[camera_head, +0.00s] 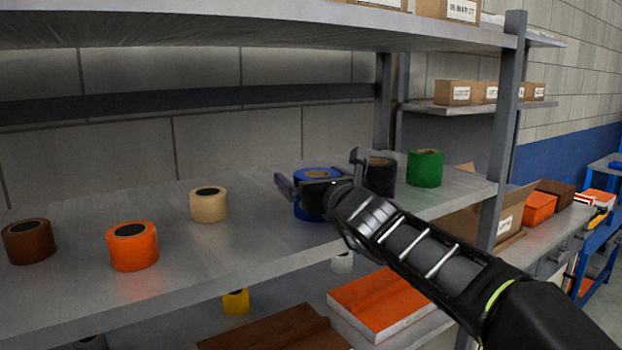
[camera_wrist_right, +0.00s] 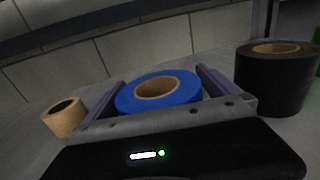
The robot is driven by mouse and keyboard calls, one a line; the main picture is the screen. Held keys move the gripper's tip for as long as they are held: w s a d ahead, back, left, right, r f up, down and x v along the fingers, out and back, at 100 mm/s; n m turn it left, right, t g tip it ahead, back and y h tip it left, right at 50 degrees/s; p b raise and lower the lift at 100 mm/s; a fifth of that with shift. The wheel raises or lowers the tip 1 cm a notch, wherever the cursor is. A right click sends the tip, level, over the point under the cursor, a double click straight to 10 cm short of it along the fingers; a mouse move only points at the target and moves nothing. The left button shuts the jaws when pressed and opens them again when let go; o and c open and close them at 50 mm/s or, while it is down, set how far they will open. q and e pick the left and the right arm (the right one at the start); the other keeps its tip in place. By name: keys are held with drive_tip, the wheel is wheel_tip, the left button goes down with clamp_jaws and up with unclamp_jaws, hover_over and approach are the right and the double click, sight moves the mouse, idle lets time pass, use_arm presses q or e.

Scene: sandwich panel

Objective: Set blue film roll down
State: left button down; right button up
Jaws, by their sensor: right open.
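The blue film roll (camera_head: 309,207) stands upright on the middle grey shelf (camera_head: 252,227), between a tan roll and a black roll. My right gripper (camera_head: 318,185) is around it, with one finger on each side. The right wrist view shows the blue roll (camera_wrist_right: 160,92) between the two open fingers (camera_wrist_right: 160,85), with a small gap visible at the right finger. Whether the left finger touches it I cannot tell. My gripper body hides part of the roll. My left gripper is not in view.
A black roll (camera_head: 380,178) stands close on the right, then a green roll (camera_head: 425,168). A tan roll (camera_head: 209,206), an orange roll (camera_head: 133,248) and a brown roll (camera_head: 29,243) stand on the left. A grey post (camera_head: 506,130) rises at the shelf's right end.

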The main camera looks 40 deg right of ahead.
drive_tip(key=shift+r, duration=0.15)
drive_tip(key=p+v, duration=0.2)
drive_tip(key=v, duration=0.9)
drive_tip(key=shift+s+a, duration=0.1)
drive_tip(key=shift+s, duration=0.45)
drive_tip(key=shift+w, duration=0.1)
